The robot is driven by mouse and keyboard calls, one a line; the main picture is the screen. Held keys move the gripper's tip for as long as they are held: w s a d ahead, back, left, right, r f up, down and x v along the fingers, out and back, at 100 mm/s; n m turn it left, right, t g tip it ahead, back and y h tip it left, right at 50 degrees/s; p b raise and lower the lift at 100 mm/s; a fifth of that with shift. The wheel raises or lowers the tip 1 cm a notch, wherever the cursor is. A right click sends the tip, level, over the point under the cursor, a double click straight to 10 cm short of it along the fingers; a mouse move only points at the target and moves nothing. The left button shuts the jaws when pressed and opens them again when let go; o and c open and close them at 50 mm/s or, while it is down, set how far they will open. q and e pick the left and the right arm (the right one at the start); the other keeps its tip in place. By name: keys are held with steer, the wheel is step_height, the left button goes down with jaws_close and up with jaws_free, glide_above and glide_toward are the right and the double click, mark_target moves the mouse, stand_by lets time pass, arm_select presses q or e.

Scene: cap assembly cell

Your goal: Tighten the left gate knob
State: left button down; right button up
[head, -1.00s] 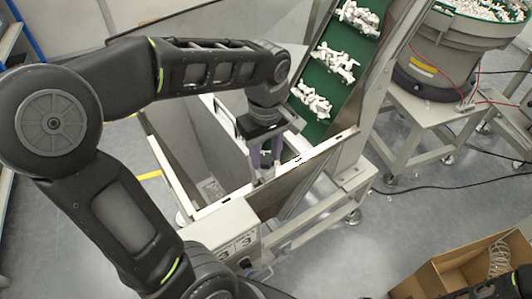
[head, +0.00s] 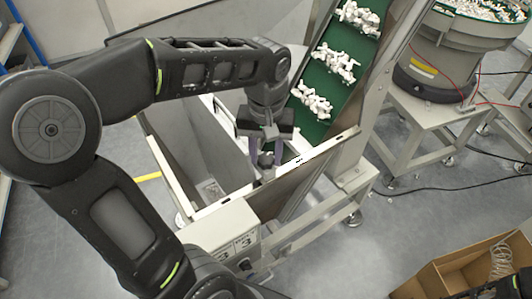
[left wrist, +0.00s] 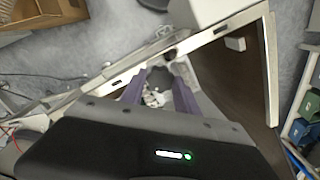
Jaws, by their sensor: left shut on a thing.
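The left gate knob (head: 266,160) is a small dark grey knob at the inner side of the hopper's front rim. My left gripper (head: 265,158) reaches down over the hopper from above, with its purple fingers shut on the knob. In the left wrist view the dark knob (left wrist: 160,77) sits between the two purple fingers (left wrist: 160,88). The fingers and palm hide part of the knob and its mounting.
The hopper (head: 222,203) has a pale rim around grey walls. A green conveyor (head: 329,82) carrying white parts rises behind it. A bowl feeder (head: 440,75) stands at the far right. A cardboard box (head: 440,279) is at the lower right, with open floor before it.

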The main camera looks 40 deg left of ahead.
mark_target(266, 158)
arm_select(q)
steer(key=shift+r, duration=0.1)
stand_by(0.3)
steer(key=c, duration=0.9)
jaws_free()
step_height(266, 158, up, 8)
steer(key=shift+f, duration=0.15)
